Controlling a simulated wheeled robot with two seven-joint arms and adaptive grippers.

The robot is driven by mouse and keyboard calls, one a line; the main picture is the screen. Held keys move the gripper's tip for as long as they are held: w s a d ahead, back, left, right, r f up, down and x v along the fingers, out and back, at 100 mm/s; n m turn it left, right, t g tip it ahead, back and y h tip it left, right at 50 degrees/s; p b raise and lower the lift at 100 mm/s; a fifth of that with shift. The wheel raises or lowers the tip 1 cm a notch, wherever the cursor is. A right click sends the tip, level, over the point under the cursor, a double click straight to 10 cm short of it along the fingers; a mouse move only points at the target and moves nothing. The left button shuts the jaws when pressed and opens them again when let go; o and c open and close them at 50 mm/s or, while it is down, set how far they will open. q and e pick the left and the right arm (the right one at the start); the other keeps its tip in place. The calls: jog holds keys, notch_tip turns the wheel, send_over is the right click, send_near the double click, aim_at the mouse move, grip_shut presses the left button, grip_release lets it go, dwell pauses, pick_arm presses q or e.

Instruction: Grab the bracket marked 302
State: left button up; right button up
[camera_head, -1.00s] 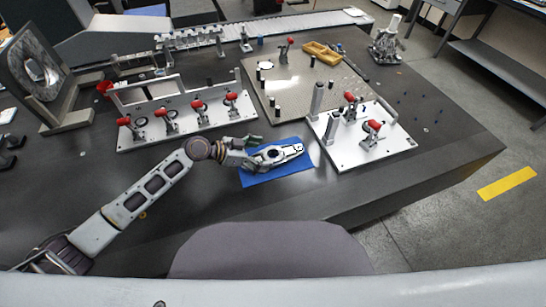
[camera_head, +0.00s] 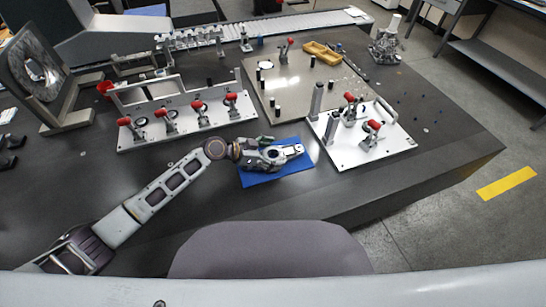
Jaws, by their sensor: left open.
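A metal bracket (camera_head: 291,150) lies on a blue mat (camera_head: 262,178) near the middle of the dark table. Its marking is too small to read. My left gripper (camera_head: 275,154) is open and reaches in from the left over the mat, with its fingers at the left part of the bracket. The fingers hide that part, and I cannot tell whether they touch it. My right gripper is not in view.
A white fixture plate with red-handled clamps (camera_head: 185,145) stands behind left. Another clamp plate (camera_head: 345,152) is close on the right. A perforated plate (camera_head: 330,85) and a yellow tray (camera_head: 322,51) lie farther back. The table front is clear.

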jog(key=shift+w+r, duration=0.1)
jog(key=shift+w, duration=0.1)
pick_arm(q)
jog(key=c, duration=1.5)
jog(key=shift+r, duration=0.2)
jog(key=shift+w+r, duration=0.1)
jog(key=shift+r, duration=0.5)
notch_tip(320, 180, up, 9)
jog(key=shift+f+p, duration=0.2)
jog(key=shift+p, duration=0.2)
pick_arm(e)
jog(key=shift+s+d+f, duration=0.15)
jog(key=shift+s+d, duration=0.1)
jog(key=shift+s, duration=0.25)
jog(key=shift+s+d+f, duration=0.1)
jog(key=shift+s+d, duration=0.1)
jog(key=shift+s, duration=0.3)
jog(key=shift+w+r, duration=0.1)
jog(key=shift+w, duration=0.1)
